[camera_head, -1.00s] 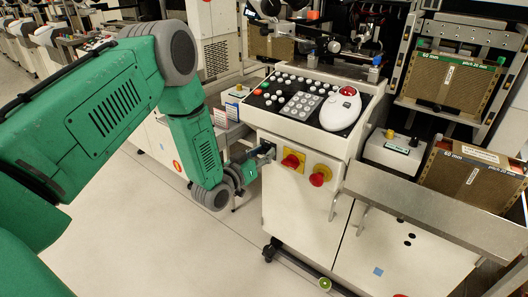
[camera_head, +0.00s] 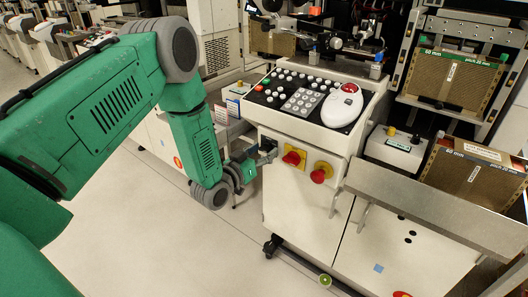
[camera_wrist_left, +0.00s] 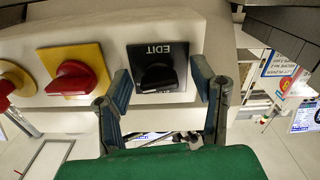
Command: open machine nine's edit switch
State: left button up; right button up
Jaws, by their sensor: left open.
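The edit switch (camera_wrist_left: 157,72) is a black knob on a black square plate marked EDIT, seen upside down in the left wrist view. In the head view the switch (camera_head: 268,146) is small and partly hidden by my gripper at the machine's front left corner. My left gripper (camera_wrist_left: 163,90) is open, with one finger on each side of the knob. It holds nothing, and I cannot tell whether a finger touches the plate. It also shows in the head view (camera_head: 256,158). My right gripper is not in view.
Two red knobs on yellow plates (camera_head: 294,158) (camera_head: 321,172) sit right of the switch on the machine front. Above is a control panel with buttons (camera_head: 300,98) and a white trackball unit (camera_head: 342,105). A metal shelf (camera_head: 430,205) juts out at right. Floor is clear at lower left.

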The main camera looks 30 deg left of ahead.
pick_arm(q)
jog(key=s+a, duration=0.1)
jog(key=s, duration=1)
jog(key=shift+s, duration=0.3)
jog(key=shift+f, duration=0.1)
